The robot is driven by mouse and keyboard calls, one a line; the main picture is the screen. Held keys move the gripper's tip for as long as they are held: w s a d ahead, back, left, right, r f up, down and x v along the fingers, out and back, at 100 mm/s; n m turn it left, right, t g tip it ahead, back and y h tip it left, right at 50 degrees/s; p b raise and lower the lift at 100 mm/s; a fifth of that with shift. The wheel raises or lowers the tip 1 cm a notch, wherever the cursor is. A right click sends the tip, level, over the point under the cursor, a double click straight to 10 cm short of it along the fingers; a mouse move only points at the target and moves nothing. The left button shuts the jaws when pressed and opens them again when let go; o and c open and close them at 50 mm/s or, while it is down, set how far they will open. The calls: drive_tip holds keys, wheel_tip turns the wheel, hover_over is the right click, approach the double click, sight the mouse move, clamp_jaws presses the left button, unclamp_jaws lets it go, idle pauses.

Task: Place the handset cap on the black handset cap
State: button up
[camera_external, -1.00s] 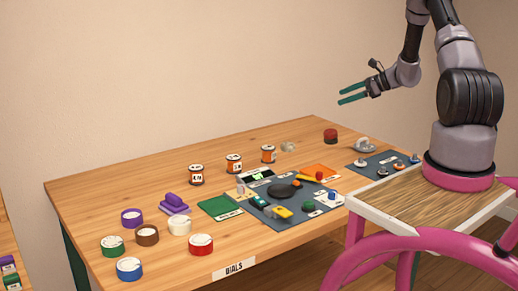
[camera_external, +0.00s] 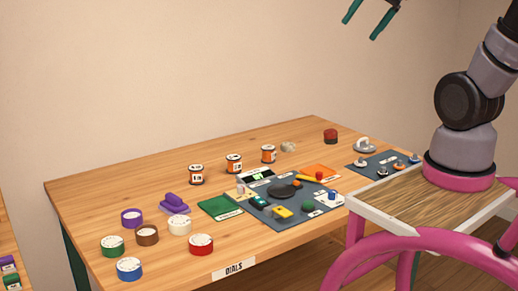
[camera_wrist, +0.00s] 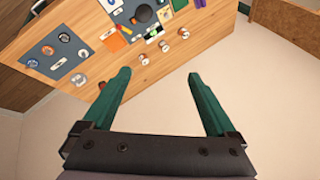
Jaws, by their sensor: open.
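I cannot tell for certain which piece is the handset cap. Several small knob-like caps, among them an orange one (camera_external: 398,163), stand on the right grey mat (camera_external: 366,171); that mat also shows in the wrist view (camera_wrist: 52,68). A pale rounded piece (camera_external: 364,145) stands behind it. A black round piece (camera_external: 281,190) lies on the middle grey mat; it may be the black handset cap, and a dark round piece (camera_wrist: 143,14) shows in the wrist view. My gripper (camera_external: 360,30) is open and empty, high above the table; it also shows in the wrist view (camera_wrist: 160,78).
Orange-labelled spools (camera_external: 234,164) stand along the back of the wooden table. Coloured round tubs (camera_external: 201,244) and a purple piece (camera_external: 174,203) are at the left. A dark red cylinder (camera_external: 330,136) stands at the back right. The air around my gripper is clear.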

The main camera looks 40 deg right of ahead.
drive_tip(key=shift+s+d+r+n+t+h, duration=0.15)
drive_tip(key=shift+s+n+t, duration=0.15)
drive_tip(key=shift+s, duration=0.45)
drive_tip(key=shift+s+a+r+n+t+h, duration=0.1)
drive_tip(key=shift+s+n+t+h, duration=0.1)
drive_tip(key=shift+s+n, duration=0.45)
drive_tip(key=shift+s+d+r+n+t+h, duration=0.1)
drive_tip(key=shift+s+n+t+h, duration=0.1)
drive_tip(key=shift+s, duration=0.7)
